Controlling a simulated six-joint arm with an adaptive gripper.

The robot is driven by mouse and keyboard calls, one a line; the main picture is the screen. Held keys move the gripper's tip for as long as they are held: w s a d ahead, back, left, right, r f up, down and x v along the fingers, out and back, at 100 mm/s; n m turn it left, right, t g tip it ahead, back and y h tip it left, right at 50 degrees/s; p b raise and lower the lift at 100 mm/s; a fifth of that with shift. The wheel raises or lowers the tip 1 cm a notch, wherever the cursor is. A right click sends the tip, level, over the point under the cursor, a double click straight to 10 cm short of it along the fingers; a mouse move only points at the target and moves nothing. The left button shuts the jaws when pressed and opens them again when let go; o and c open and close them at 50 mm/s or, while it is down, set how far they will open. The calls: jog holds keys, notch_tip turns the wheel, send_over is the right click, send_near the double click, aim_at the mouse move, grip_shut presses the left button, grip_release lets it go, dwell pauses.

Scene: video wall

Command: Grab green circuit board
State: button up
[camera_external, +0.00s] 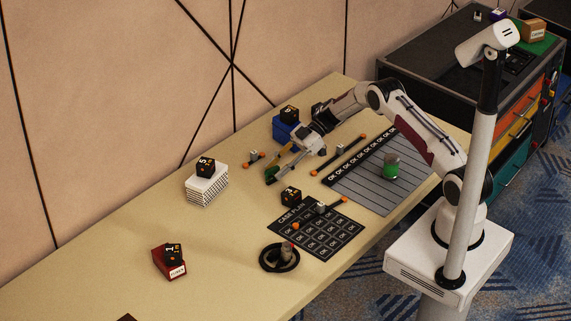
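My gripper (272,172) is over the table in the middle of the view, angled down and to the left from my arm. A small green piece (270,171) shows at its fingertips. It may be the green circuit board, but it is too small to be sure. I cannot tell whether the fingers are closed on it or only beside it. A larger green patch (537,43) lies on top of the dark cabinet at the top right, partly under a brown box.
A blue box (285,130) with a black cube stands just behind my gripper. A white stack (206,190), a red box (168,264), a black ring stand (280,262), a card mat (316,247) and a green can (390,168) are around.

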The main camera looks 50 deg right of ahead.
jog(key=shift+x, duration=1.15)
grip_shut()
